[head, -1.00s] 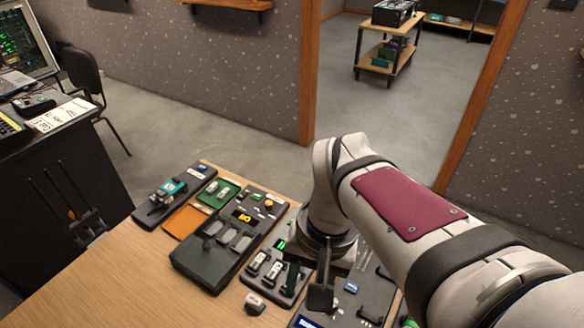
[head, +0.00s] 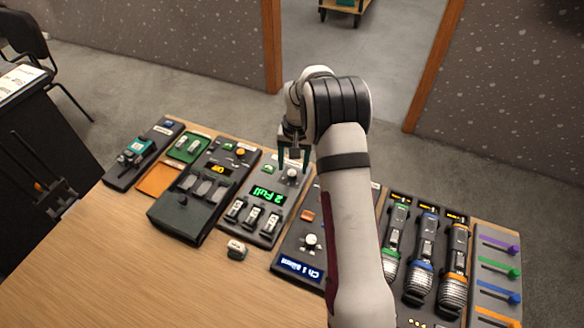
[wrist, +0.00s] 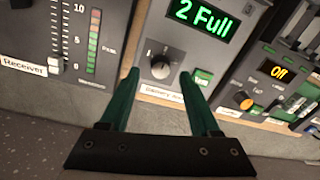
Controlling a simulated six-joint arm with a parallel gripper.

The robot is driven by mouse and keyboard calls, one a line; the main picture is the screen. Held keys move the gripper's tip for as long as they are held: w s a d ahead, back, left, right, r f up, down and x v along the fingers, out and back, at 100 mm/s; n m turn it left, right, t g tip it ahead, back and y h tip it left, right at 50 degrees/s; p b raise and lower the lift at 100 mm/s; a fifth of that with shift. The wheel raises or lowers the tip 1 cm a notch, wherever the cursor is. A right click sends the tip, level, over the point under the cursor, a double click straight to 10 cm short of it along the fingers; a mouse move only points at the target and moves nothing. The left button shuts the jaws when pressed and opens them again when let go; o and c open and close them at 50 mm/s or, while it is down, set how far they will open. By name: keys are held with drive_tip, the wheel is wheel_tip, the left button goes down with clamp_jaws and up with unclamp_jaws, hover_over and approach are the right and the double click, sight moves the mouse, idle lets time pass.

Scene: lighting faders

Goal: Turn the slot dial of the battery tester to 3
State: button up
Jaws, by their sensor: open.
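The battery tester (head: 264,213) is a dark panel with a lit green display (head: 267,195) reading "2 Full" and several white-and-dark batteries (head: 254,215) in its lower slots. My gripper (head: 294,165) is at the tester's far end, close to the dial. In the wrist view its green fingers (wrist: 163,88) are open, one each side of the dial's line, with nothing between the tips; contact cannot be told.
A green button (wrist: 203,77) sits beside the dial. The neighbouring charger (head: 200,190) shows an orange display and an orange knob (wrist: 243,101). A receiver panel (wrist: 75,50) adjoins the tester.

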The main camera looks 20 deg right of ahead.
sight(292, 175)
drive_tip(key=shift+f, duration=1.25)
clamp_jaws()
